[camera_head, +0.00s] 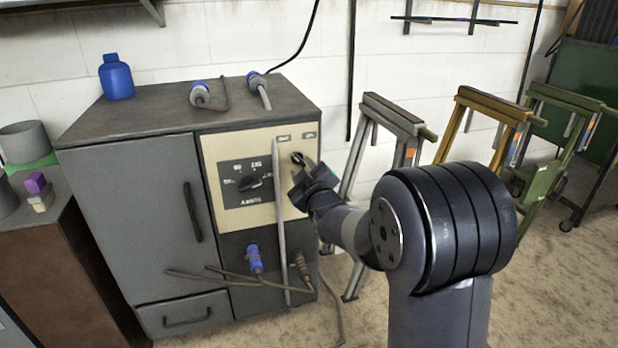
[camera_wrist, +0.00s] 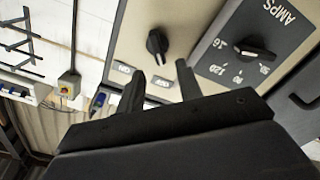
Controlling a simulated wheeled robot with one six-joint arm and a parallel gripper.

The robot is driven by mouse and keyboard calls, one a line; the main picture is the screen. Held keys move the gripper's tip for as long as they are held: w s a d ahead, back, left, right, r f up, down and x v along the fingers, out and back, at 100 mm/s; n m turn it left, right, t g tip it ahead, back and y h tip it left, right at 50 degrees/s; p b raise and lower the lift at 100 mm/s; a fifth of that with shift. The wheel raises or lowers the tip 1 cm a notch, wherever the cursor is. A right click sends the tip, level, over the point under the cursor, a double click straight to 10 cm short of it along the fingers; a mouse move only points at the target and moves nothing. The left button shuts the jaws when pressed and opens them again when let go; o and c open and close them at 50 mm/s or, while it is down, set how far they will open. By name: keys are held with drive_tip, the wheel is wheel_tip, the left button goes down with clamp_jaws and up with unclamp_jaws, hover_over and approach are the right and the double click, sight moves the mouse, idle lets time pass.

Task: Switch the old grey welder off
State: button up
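The old grey welder (camera_head: 130,210) is a grey cabinet with a cream control panel (camera_head: 235,150). My gripper (camera_wrist: 159,70) is open and empty. Its two fingers point at the panel, with the knob just beyond and between the fingertips in the picture; contact is not visible. My gripper (camera_head: 305,172) is in front of the panel in the head view.
An AMPS dial (camera_head: 258,181) is on the same panel, left of the switch. A grey bar (camera_head: 281,225) stands upright before the panel. Cables with blue plugs (camera_head: 255,258) hang below. A blue bottle (camera_head: 116,77) stands on top. Metal trestles (camera_head: 392,112) stand to the right.

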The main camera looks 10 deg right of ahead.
sight(297, 159)
drive_tip(key=shift+s+d+p, duration=0.15)
drive_tip(key=shift+s+d, duration=0.1)
drive_tip(key=shift+s, duration=1.1)
drive_tip(key=shift+s+d+p, duration=0.15)
drive_tip(key=shift+s+d, duration=0.1)
drive_tip(key=shift+s, duration=1.05)
drive_tip(key=shift+w, duration=0.1)
drive_tip(key=w, duration=0.3)
drive_tip(key=w+a+b, duration=0.1)
drive_tip(key=w, duration=0.3)
drive_tip(key=w+a, duration=0.1)
drive_tip(key=w, duration=0.2)
drive_tip(key=shift+w+b, duration=0.3)
drive_tip(key=shift+b, duration=0.1)
drive_tip(key=shift+s, duration=0.15)
